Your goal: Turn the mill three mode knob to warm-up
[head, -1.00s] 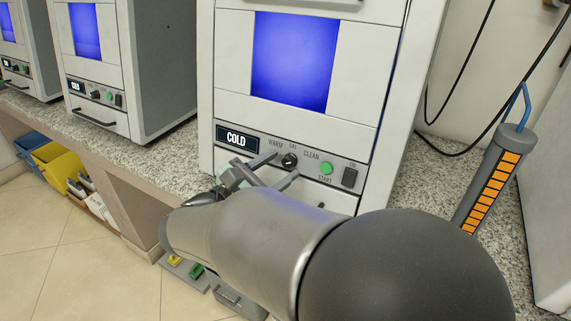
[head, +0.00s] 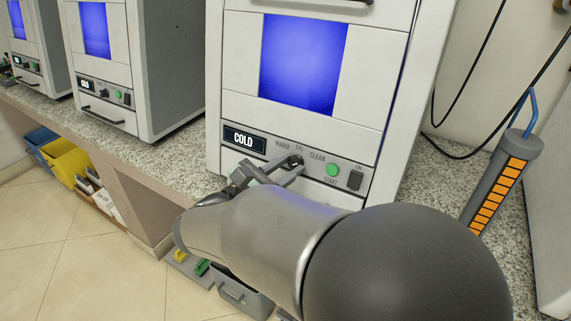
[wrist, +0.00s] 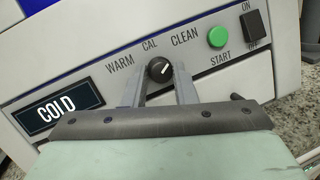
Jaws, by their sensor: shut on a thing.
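The mode knob (wrist: 159,68) is small, round and black on the near mill's grey control panel (head: 232,126). Its labels read WARM, CAL and CLEAN from left to right. In the wrist view its white pointer slants up and right, to the right of CAL. The display (head: 244,140) beside it reads COLD. My gripper (wrist: 159,74) has one finger on each side of the knob and is shut on it. In the head view the gripper (head: 287,168) partly hides the knob (head: 296,160). No mill number is readable.
A green START button (wrist: 217,37) and a black ON/OFF switch (wrist: 254,27) sit right of the knob. More mills (head: 168,60) stand to the left on the speckled counter (head: 180,155). A grey cylinder with orange stripes (head: 499,178) stands to the right.

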